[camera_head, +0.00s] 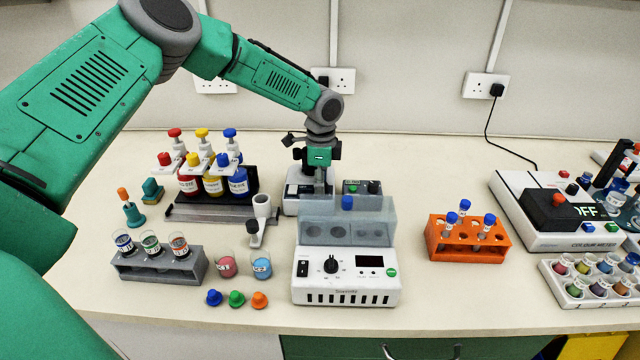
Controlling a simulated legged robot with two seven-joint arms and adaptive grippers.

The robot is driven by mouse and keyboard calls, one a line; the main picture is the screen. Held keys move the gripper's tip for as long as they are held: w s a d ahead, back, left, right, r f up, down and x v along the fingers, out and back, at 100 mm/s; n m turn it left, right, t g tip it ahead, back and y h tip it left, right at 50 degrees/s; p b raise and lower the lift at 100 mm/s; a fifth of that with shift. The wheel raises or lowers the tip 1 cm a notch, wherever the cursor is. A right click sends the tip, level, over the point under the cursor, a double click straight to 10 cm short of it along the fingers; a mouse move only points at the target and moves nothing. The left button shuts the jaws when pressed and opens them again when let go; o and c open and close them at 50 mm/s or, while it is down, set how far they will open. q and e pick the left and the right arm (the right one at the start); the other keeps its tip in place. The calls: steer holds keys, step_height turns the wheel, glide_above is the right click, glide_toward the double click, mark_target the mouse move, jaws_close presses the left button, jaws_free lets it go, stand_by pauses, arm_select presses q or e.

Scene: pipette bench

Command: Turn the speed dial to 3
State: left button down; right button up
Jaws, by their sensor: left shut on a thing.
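A white bench device (317,294) stands front centre, with a black dial (331,264) on its face and a grey translucent cover (378,212) at its top. The number at the dial's pointer is too small to read. A second, low white device (291,205) stands behind it, partly hidden by the cover and my gripper. My left gripper (319,186) points down over this rear device, well behind the front black dial. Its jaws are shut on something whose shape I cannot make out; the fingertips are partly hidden. My right gripper is out of view.
Dye bottles in a dark rack (208,211) and a grey vial rack (157,269) stand left. An orange tube rack (466,240) and a colour meter (540,240) stand right. Coloured caps lie at front left. Bench space is clear between the front device and orange rack.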

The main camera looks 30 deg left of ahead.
arm_select(q)
steer(key=shift+w+r, duration=0.1)
steer(key=shift+w, duration=0.1)
steer(key=shift+d+r, duration=0.1)
steer(key=shift+d, duration=0.1)
stand_by(0.4)
steer(key=c, duration=1.5)
jaws_free()
steer(key=shift+o, duration=1.4)
steer(key=shift+w+d, duration=0.1)
steer(key=shift+w, duration=0.05)
steer(key=shift+r, duration=0.1)
step_height(320, 180, up, 11)
steer(key=shift+r, duration=0.2)
